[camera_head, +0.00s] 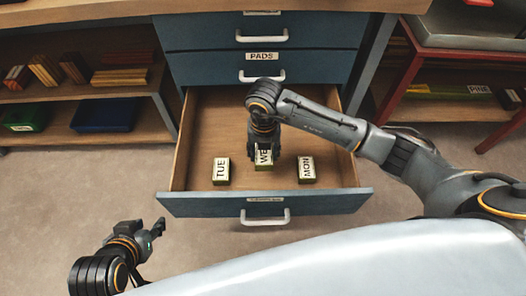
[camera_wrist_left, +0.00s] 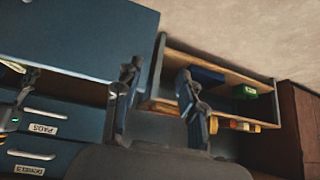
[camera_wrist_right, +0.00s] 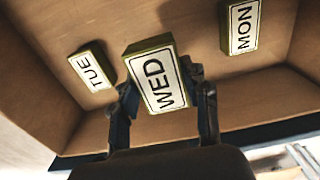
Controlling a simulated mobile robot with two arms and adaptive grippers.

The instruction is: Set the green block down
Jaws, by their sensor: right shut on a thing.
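The green block marked WED (camera_head: 264,158) is between the fingers of my right gripper (camera_head: 264,147), inside the open drawer. In the right wrist view the WED block (camera_wrist_right: 156,80) has a white label face and green sides, and the right gripper (camera_wrist_right: 164,92) is shut on it. It looks nearer to the camera than its neighbours; I cannot tell whether it touches the drawer floor. A TUE block (camera_head: 221,170) lies to its left and a MON block (camera_head: 306,169) to its right. My left gripper (camera_head: 158,229) is open and empty, outside the drawer; its fingers are apart in the left wrist view (camera_wrist_left: 160,100).
The open drawer (camera_head: 340,201) has bare floor around the blocks. Shut drawers, one marked PADS (camera_head: 262,57), are above it. Shelves at the left hold a blue bin (camera_head: 103,115) and a green bin (camera_head: 28,117). A red-framed stand (camera_head: 402,72) is at the right.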

